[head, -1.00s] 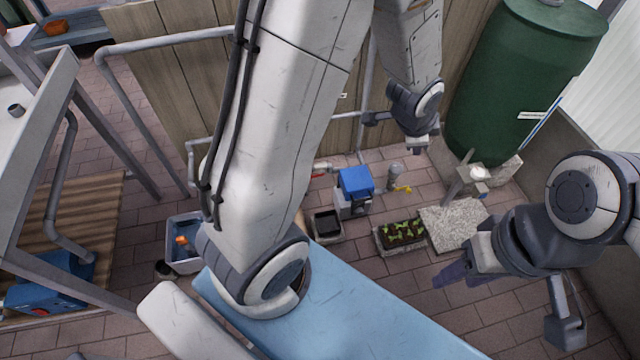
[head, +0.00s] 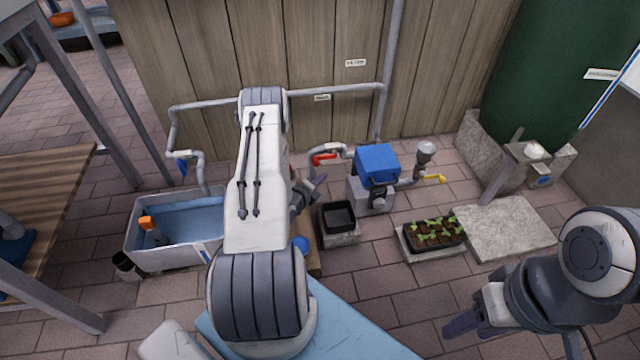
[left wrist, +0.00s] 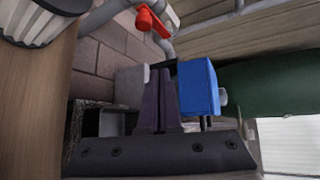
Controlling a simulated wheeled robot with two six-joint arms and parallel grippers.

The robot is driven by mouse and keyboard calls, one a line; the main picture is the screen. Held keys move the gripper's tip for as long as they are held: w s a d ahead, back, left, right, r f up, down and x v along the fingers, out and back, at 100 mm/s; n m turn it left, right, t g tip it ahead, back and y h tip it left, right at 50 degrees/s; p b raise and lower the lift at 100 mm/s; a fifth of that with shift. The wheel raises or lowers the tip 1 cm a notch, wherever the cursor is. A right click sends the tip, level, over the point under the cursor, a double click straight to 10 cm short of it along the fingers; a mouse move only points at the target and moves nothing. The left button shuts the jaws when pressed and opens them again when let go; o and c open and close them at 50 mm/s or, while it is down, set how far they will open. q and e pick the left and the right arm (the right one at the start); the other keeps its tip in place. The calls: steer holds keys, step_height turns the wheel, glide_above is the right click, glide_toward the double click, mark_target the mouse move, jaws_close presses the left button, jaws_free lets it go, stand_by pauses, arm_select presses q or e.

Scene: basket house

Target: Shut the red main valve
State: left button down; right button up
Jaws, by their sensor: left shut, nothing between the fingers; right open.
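The red valve handle (head: 325,159) sits on the grey pipe just left of the blue-topped pump (head: 377,163). It lies along the pipe in the head view. It also shows in the left wrist view as a red lever (left wrist: 150,22) at the top, beyond my fingertips. My left gripper (head: 318,184) is below the handle in the head view, shut, empty and apart from it. Its dark fingers (left wrist: 160,98) are together in the left wrist view. My right gripper (head: 470,315) is open and empty at the lower right, far from the valve.
A blue-handled valve (head: 183,167) is on the pipe above the water basin (head: 180,258). A yellow tap (head: 433,178) is right of the pump. A black tray (head: 339,216) and a seedling planter (head: 408,247) stand in front. A wooden fence (head: 300,50) closes the back.

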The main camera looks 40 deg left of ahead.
arm_select(q)
steer(key=w+a+f+b, duration=0.2)
steer(key=w+f+b, duration=0.3)
steer(key=w+b, duration=0.25)
steer(key=s+a+r, duration=0.1)
steer(key=a+r+b, duration=0.1)
steer(key=a, duration=0.1)
steer(key=shift+s, duration=0.4)
arm_select(e)
step_height(320, 180, down, 9)
steer(key=shift+f, duration=0.2)
arm_select(q)
steer(key=shift+r, duration=0.1)
